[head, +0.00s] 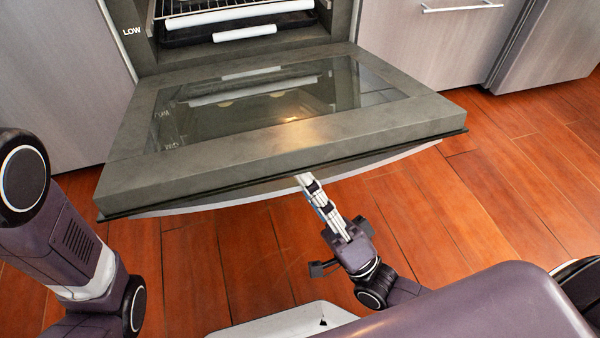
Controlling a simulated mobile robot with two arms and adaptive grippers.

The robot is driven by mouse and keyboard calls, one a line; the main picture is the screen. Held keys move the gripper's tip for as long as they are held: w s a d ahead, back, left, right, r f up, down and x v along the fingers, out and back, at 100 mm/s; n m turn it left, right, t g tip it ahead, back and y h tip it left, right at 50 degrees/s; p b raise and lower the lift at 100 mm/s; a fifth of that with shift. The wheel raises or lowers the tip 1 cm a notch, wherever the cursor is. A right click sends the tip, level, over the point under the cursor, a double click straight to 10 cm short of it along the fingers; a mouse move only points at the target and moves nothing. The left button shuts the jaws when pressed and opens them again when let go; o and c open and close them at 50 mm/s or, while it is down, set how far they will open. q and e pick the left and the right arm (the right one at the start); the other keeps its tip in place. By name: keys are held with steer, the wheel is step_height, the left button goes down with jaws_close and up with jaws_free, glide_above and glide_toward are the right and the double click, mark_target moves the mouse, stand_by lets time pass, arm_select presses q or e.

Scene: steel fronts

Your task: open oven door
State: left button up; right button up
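The oven door (285,130) is folded down to about level, with its glass panel (270,100) facing up. The oven cavity (150,45) stands open behind it, with a rack (220,10) and white-edged trays inside. The door's handle, a pale curved bar (385,160), shows under the front edge. My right gripper (312,186) is at the underside of that front edge, near the handle. Its fingertips are partly hidden by the door, so its grip cannot be told. My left arm (70,240) is at the left; its gripper is out of the picture.
Steel cabinet fronts (60,80) stand left of the oven and more (430,45) stand to the right, one with a bar handle (460,8). The wooden floor (520,170) is clear at the right. The lowered door juts out close in front of my body.

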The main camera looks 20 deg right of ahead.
step_height(320, 180, down, 7)
steer(key=s+d, duration=0.1)
steer(key=d, duration=0.1)
steer(key=shift+s+d+r, duration=0.15)
steer(key=shift+s+d, duration=0.1)
steer(key=shift+d, duration=0.15)
stand_by(0.4)
stand_by(0.7)
